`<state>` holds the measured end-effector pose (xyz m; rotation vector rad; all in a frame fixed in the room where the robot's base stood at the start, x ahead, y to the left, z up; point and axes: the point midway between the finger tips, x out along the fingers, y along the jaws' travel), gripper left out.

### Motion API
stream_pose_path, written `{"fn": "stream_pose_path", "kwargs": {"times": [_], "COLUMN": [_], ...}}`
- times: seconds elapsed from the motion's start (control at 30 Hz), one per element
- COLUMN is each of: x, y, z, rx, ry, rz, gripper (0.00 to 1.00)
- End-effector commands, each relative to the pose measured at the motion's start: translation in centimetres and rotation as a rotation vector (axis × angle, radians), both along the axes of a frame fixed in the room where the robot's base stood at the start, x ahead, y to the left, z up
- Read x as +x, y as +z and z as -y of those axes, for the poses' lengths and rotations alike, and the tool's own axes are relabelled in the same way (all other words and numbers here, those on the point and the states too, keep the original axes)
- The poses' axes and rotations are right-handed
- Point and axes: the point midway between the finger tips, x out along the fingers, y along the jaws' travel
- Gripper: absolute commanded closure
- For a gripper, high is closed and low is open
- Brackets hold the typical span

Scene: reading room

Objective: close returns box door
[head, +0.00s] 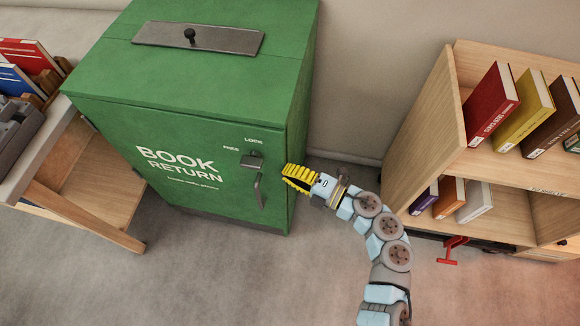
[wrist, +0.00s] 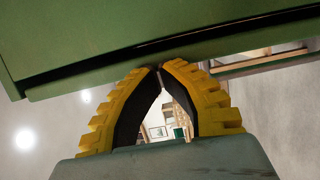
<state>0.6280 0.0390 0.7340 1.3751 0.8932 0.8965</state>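The green returns box (head: 110,112) stands at the upper left in the head view. Its front door (head: 215,205) bears white "BOOK RETURN" lettering, a dark lock lever (head: 251,161) and a dark upright handle (head: 259,190). The door looks nearly flush; I cannot tell whether it is slightly ajar. My gripper (head: 286,174) is at the box's right front edge, right of the handle. In the wrist view, the yellow fingertips of my gripper (wrist: 160,68) meet with nothing between them, close to a green edge (wrist: 90,77) beside a dark gap. Contact is unclear.
A dark plate with a knob (head: 190,36) is on the box top. A wooden bookshelf (head: 425,115) with several books stands at the right, with a red lever-like part (head: 451,250) below. A wooden desk (head: 85,220) is at the left. Floor in front is clear.

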Motion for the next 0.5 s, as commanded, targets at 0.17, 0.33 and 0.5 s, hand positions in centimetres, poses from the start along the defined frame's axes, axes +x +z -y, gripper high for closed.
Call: {"fn": "stream_pose_path", "kwargs": {"times": [0.17, 0.33, 0.5], "x": [-1.4, -1.4, -1.1], "y": [-0.1, -0.1, -0.1], "z": [-0.1, 0.7, 2.1], "rx": [-0.001, -0.002, -0.001], "ry": [0.001, -0.001, -0.005], "rz": [-0.006, -0.004, -0.005], "gripper": [1.0, 1.0, 1.0]}}
